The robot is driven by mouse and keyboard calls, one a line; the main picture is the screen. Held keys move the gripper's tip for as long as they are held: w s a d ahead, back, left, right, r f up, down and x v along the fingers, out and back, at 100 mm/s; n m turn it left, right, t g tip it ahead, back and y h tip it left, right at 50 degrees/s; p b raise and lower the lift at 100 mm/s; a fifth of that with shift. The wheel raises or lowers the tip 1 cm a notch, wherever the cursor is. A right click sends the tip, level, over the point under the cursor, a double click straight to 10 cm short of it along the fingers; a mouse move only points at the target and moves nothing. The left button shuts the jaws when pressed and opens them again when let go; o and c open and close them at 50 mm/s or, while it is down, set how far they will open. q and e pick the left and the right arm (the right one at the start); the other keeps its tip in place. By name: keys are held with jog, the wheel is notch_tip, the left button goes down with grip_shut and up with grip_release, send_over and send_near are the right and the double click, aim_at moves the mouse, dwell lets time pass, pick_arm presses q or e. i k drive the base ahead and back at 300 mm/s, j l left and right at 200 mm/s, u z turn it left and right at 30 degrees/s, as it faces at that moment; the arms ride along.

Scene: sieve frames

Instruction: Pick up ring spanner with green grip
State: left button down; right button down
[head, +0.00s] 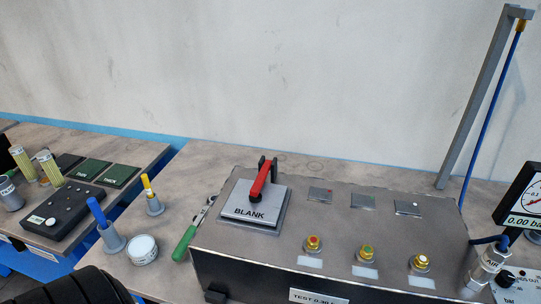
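The ring spanner with green grip (187,239) lies on the bench at the left side of the dark test box, beside the box's front left corner. Its green grip points down toward the front, and its metal head (208,204) points up and right, close against the box's left edge. The spanner looks tilted, perhaps leaning on the box; I cannot tell how it rests. Neither of my grippers shows in the head view.
The test box (310,215) carries a BLANK plate (240,212) with a red-handled clamp (261,178) and several capped fittings. Left of the spanner stand a white round tin (143,250), a yellow-handled tool in a holder (152,196) and a blue-handled one (105,225). A gauge (528,200) stands at right.

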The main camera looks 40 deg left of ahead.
aim_at(178, 252)
jog(key=u, duration=1.85)
jog(key=j+z, duration=0.35)
jog(key=j, duration=1.35)
